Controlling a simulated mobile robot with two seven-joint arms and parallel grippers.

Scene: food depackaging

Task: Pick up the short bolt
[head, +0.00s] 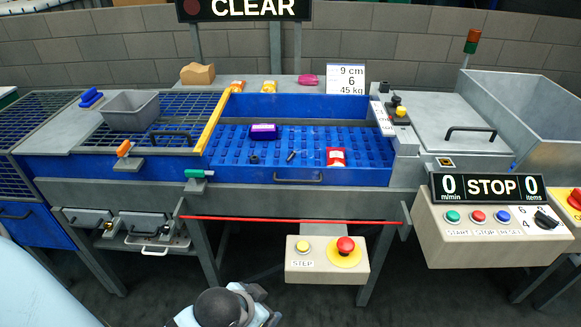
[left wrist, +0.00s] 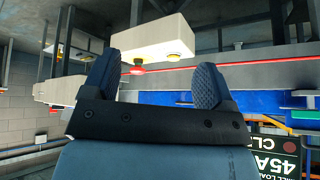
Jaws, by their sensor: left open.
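A small dark rod-shaped piece (head: 291,156), which looks like the short bolt, lies tilted on the blue studded bed (head: 340,178) in the head view. A short dark round piece (head: 254,159) lies to its left; I cannot tell whether it is a nut or another bolt. My left gripper (left wrist: 155,80) is open in the left wrist view, with nothing between its fingers. In the head view part of my left arm shows at the bottom, low in front of the machine and well away from the bed. My right gripper is not in view.
A purple packet (head: 263,131) and a red packet (head: 336,157) lie on the bed near the dark pieces. Blue walls and a front handle (head: 298,180) edge the bed. A step box (head: 327,262) with a red button hangs below. A grey bin (head: 130,110) stands left.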

